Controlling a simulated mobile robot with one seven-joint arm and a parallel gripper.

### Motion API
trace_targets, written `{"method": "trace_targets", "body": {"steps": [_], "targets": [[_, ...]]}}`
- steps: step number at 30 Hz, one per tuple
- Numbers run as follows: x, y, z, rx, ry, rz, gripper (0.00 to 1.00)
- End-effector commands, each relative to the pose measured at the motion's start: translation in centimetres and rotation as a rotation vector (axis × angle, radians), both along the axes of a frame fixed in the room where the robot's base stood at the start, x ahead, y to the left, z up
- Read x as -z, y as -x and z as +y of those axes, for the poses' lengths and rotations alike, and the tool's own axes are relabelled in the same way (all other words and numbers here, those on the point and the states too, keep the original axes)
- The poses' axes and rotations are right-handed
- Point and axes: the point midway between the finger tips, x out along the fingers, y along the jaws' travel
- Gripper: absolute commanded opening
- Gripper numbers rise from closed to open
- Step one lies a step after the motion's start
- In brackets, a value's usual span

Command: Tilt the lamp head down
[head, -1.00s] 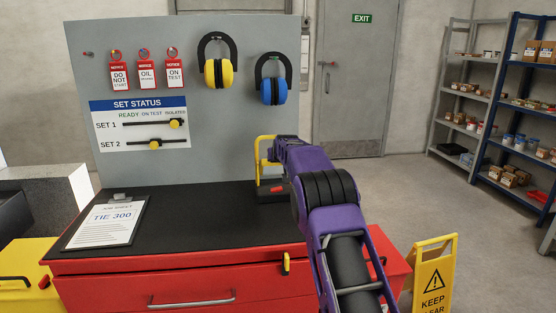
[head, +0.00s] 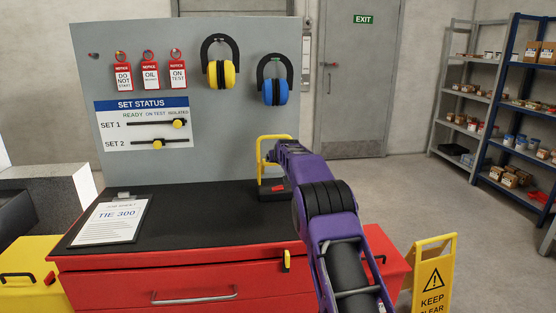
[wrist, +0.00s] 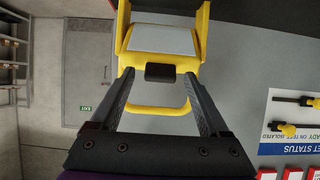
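The work lamp has a yellow tube frame (head: 262,160) and a black base with a red switch (head: 278,188). It stands at the back right of the black bench top. In the head view my arm hides most of its head. In the wrist view the yellow lamp head (wrist: 160,18) shows a pale panel (wrist: 160,40) and a black tab (wrist: 160,72) on its near edge. My gripper (wrist: 159,76) is open, one fingertip on each side of the tab, with visible gaps. A yellow loop (wrist: 158,110) shows between the fingers.
A grey board (head: 150,60) behind the bench carries tags, a SET STATUS panel (head: 142,122) and yellow (head: 220,72) and blue ear defenders (head: 274,92). A clipboard (head: 110,222) lies on the left of the bench. A yellow floor sign (head: 432,275) stands at the right.

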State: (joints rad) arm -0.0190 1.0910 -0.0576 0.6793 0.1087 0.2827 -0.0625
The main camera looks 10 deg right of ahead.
Motion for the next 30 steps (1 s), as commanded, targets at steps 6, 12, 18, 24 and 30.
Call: {"method": "trace_targets", "body": {"steps": [6,12,18,24,30], "targets": [[0.0,0.0,0.0,0.0,0.0,0.0,0.8],[-0.3,0.3,0.0,0.0,0.0,-0.002,0.8],[-1.0,1.8,0.0,0.0,0.0,0.0,0.8],[-2.3,4.1,0.0,0.0,0.0,-0.002,0.8],[-3.7,6.9,0.0,0.0,0.0,-0.001,0.8]]}}
